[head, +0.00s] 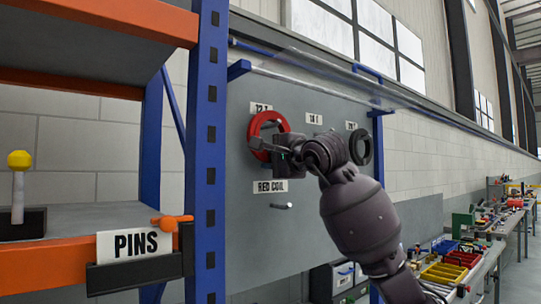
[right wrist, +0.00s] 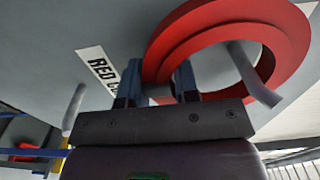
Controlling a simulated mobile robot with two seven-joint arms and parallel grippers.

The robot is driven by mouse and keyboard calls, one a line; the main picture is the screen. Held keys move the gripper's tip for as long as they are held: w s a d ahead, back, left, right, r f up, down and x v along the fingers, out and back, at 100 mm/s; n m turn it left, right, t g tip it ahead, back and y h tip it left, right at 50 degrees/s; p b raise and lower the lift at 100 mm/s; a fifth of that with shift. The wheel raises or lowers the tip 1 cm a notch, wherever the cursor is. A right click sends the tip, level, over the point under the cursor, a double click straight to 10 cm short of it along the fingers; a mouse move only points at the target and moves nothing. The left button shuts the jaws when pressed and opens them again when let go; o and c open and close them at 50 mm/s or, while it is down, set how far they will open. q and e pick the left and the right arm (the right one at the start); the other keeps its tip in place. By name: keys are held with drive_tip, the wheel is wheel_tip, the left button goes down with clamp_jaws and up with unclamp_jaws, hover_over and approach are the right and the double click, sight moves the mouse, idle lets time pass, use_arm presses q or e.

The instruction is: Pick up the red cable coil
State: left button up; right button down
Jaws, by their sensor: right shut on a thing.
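The red cable coil (head: 268,116) is a thick red ring at the grey wall panel, beneath a small white label. My right gripper (head: 270,149) reaches it at its lower side. In the right wrist view the gripper's two fingers (right wrist: 158,86) are shut on the rim of the coil (right wrist: 287,40), one on each side. A grey peg (right wrist: 255,76) shows through the coil's opening, so the coil is still around it. My left gripper is in neither view.
A black coil (head: 361,147) hangs right of the red one. Below are a "RED COIL" label (head: 270,187) and an empty peg (head: 282,206). A blue and orange rack (head: 208,150) with a "PINS" sign (head: 141,244) stands left. Benches with bins (head: 444,273) are at right.

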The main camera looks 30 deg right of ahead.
drive_tip(key=shift+r, duration=0.5)
drive_tip(key=shift+s+r, duration=0.1)
drive_tip(key=shift+s, duration=0.25)
use_arm(q)
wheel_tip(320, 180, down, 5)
drive_tip(key=b, duration=0.4)
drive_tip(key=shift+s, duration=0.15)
use_arm(e)
drive_tip(key=s+d, duration=0.1)
drive_tip(key=s, duration=1.6)
drive_tip(key=shift+s+d, duration=0.2)
